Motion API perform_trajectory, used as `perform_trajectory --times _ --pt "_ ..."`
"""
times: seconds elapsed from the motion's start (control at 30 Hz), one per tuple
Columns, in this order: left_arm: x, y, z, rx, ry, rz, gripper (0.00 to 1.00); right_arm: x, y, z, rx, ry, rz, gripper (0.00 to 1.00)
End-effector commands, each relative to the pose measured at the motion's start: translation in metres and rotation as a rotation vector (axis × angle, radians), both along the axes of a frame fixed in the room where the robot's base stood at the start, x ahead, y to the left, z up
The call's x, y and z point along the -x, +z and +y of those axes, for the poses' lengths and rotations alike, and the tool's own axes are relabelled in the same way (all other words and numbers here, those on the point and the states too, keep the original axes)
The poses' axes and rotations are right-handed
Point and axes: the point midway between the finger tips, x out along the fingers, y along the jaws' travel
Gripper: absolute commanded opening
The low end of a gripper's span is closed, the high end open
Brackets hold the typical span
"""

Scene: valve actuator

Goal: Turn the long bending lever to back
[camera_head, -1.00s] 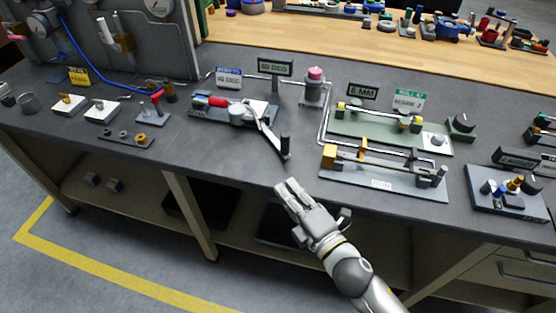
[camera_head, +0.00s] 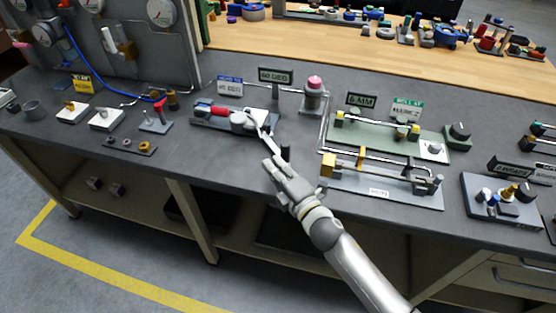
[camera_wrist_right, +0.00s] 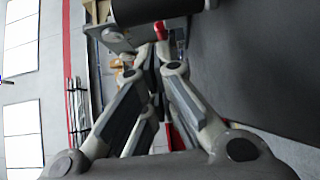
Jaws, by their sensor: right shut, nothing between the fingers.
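The long bending lever (camera_head: 262,130) is a pale metal bar on the bender at the bench's middle. It runs from the pivot toward the front edge, and its dark upright handle (camera_head: 285,153) stands near that edge. My right gripper (camera_head: 272,164) is shut and empty, just to the left of the handle and at the lever's front end. It hides part of the bar, and I cannot tell whether it touches. In the right wrist view, the shut fingers (camera_wrist_right: 150,75) point toward a dark cylinder (camera_wrist_right: 155,10), probably the handle. My left gripper is out of view.
The bender's red part (camera_head: 211,110) lies left of the pivot. A 60 DEG sign (camera_head: 276,76) and a pink-topped post (camera_head: 314,84) stand behind. A grey fixture plate (camera_head: 340,184) is to the right. Bare bench (camera_head: 205,150) lies to the left.

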Motion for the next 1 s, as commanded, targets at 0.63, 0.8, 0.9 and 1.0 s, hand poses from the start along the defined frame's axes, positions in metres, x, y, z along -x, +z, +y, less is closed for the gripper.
perform_trajectory --times 0.63,0.8,0.9,1.0 --pt "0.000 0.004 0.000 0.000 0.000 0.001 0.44 -0.014 -0.001 -0.025 0.004 -0.002 0.000 0.00" --pt "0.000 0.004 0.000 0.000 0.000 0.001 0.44 -0.027 -0.001 -0.053 0.003 -0.002 -0.001 0.00" --pt "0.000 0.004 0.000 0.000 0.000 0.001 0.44 -0.031 0.000 -0.061 0.001 0.000 0.000 0.00" --pt "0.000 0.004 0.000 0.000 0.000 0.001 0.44 -0.032 0.000 -0.063 -0.002 0.000 0.001 0.00"
